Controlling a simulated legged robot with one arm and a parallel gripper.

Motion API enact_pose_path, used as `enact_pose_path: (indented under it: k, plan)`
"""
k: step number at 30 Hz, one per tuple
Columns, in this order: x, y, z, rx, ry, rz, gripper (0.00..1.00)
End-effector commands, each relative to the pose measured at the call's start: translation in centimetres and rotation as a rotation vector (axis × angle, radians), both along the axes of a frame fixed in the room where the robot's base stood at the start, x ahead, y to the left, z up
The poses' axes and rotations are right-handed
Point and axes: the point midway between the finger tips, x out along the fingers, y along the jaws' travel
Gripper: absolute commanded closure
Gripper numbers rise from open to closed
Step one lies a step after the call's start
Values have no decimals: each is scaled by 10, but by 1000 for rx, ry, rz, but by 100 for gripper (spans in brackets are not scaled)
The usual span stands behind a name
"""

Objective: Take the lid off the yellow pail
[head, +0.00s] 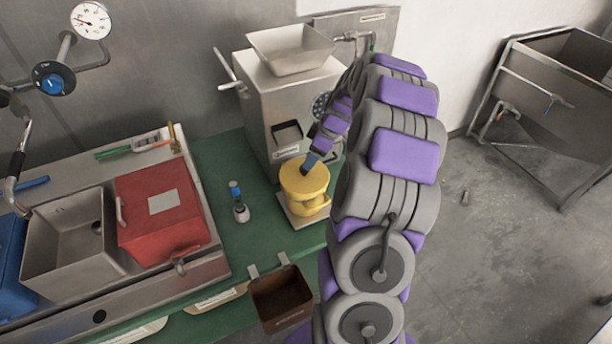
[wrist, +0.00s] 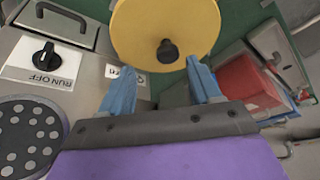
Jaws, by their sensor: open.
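The yellow pail (head: 311,205) stands on a small light platform on the green counter, in front of the grinder, with its round yellow lid (head: 304,177) on top. In the wrist view the lid (wrist: 190,22) fills the top middle, with a dark knob (wrist: 167,52) at its centre. My gripper (head: 306,167) is at the lid in the head view. In the wrist view my gripper (wrist: 160,78) has its two blue fingers apart, pointing at the lid, with the knob between and just beyond their tips. Nothing is held. In the head view the gripper hides the knob.
The steel grinder (head: 285,100) stands right behind the pail; its RUN/OFF switch (wrist: 46,56) shows in the wrist view. A small bottle with a blue top (head: 238,203) stands left of the pail. A red box (head: 160,210) is further left. A brown bin (head: 281,298) hangs at the counter's front edge.

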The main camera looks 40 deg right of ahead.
Motion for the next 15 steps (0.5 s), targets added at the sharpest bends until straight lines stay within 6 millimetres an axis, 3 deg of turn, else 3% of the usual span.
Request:
enact_pose_path:
  k: [9,15]
  plan:
    - [10,13,-41,-2,2,1,37]
    - [11,11,-42,-1,1,1,37]
